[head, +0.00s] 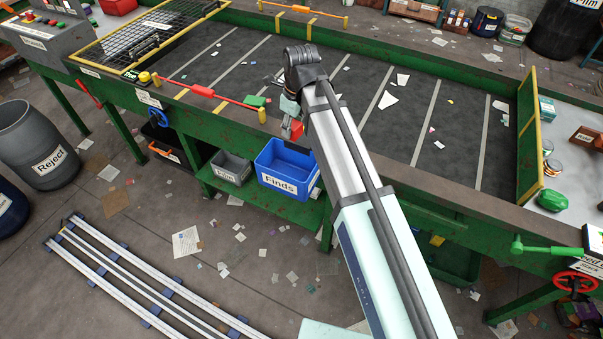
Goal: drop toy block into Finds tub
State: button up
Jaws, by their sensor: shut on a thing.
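My gripper (291,115) is at the near edge of the sorting belt, partly hidden by my own arm. It points down and is shut on a small red thing, which looks like the toy block (297,129). The block shows just below the fingers, above and behind the right back part of the Finds tub. The Finds tub (283,182) is a blue open box with a white "Finds" label, on the low green shelf in front of the belt. Its inside looks empty from here, though its back right corner is close to my arm.
A grey tub (231,170) stands left of the blue one. A red bar (212,94) runs along the belt's near edge, and a green piece (254,101) lies by its right end. Paper scraps (388,99) lie on the belt. A grey Reject barrel (38,143) stands far left.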

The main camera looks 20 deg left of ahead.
jog(key=shift+d+m, duration=0.15)
jog(key=shift+m, duration=0.15)
jog(key=shift+w+a+f+m, duration=0.15)
jog(key=shift+a+f+m, duration=0.1)
jog(key=shift+a+m, duration=0.1)
jog(key=shift+f+b, duration=2)
jog(key=shift+f, duration=0.8)
jog(key=shift+d, duration=0.1)
jog(key=o, duration=1.2)
jog(key=shift+r, duration=0.1)
